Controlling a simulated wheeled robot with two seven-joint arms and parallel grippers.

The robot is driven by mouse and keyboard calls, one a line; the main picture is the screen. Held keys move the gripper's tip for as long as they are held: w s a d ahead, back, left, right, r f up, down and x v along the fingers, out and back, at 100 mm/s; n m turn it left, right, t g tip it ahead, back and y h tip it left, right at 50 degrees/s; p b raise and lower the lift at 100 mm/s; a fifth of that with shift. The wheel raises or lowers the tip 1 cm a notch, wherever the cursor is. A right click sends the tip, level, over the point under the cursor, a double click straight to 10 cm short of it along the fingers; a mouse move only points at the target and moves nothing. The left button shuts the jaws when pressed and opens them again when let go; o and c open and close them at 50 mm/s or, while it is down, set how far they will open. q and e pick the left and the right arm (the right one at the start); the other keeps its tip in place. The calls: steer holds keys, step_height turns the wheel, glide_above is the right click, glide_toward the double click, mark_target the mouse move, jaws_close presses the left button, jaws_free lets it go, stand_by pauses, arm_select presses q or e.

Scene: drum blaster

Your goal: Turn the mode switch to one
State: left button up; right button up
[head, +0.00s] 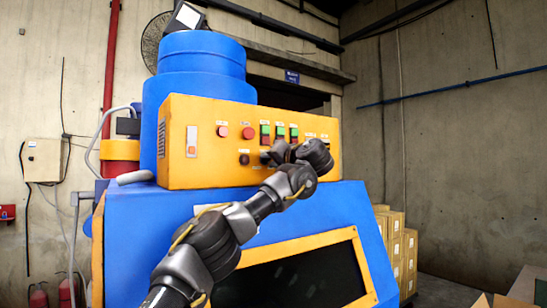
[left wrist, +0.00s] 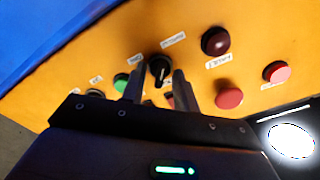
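The mode switch, a black round knob with a pale mark (left wrist: 159,71), is on the yellow control panel (head: 205,120). In the left wrist view it shows between the tips of my left gripper (left wrist: 159,82). The two fingers are apart, one on each side of the knob, with narrow gaps; whether they touch it I cannot tell. In the head view my left gripper (head: 279,153) is at the lower row of the panel's front and hides much of the knob. My right gripper is in neither view.
A dark red button (left wrist: 215,41) and red buttons (left wrist: 229,98) sit close to the knob. Green buttons (head: 280,131) are in the row above. The panel stands on a blue machine (head: 135,230) with a dark window. Cardboard boxes (head: 397,240) are stacked at right.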

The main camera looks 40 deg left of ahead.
arm_select(q)
steer(key=shift+c, duration=0.4)
jaws_close()
steer(key=n+b, duration=0.5)
steer(key=n, duration=0.1)
steer(key=shift+f+n+b, duration=0.15)
steer(key=shift+n+b, duration=0.15)
steer(key=shift+n, duration=0.9)
steer(key=n+p, duration=0.2)
steer(key=n, duration=0.5)
steer(key=shift+n, duration=0.4)
